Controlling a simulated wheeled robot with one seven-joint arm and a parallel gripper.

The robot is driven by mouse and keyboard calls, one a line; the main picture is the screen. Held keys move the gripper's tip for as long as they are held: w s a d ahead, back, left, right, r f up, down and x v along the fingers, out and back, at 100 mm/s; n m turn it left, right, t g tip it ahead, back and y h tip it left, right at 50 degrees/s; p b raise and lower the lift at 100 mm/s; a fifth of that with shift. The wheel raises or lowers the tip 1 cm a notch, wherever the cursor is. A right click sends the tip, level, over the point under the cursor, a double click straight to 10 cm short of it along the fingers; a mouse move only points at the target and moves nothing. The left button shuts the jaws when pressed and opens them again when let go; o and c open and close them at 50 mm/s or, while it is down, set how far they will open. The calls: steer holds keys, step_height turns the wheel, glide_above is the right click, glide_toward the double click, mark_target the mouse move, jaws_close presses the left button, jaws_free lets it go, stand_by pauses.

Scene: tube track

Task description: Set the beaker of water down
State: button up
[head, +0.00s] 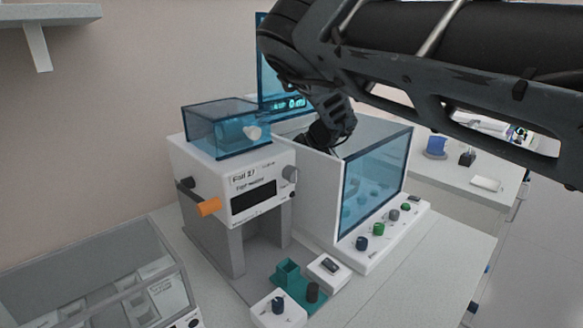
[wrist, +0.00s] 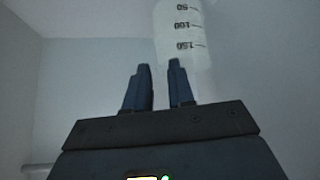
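The beaker (wrist: 181,30) shows at the top of the wrist view, clear and whitish with 50, 100 and 150 marks. Its top is cut off by the frame, and its lower part is faint behind my right finger. I cannot make out the water. My gripper (wrist: 159,68) has its two dark fingers apart with a clear gap and nothing seen between them. The beaker lies beyond the fingertips and to the right; whether the right finger touches it I cannot tell. In the head view the gripper and beaker are hidden inside the white, blue-windowed cabinet (head: 319,201).
The cabinet's blue front window (head: 376,185) and pale walls stand close around my forearm. A white machine with an orange knob (head: 209,207) stands left of it. Small knob boxes and a teal holder (head: 288,272) sit in front. A glass-lidded case (head: 95,290) is at lower left.

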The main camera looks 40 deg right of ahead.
steer(key=shift+o, duration=0.5)
steer(key=shift+r, duration=0.1)
steer(key=b+v, duration=0.1)
steer(key=v, duration=0.6)
steer(key=shift+s, duration=0.2)
steer(key=shift+d+r, duration=0.1)
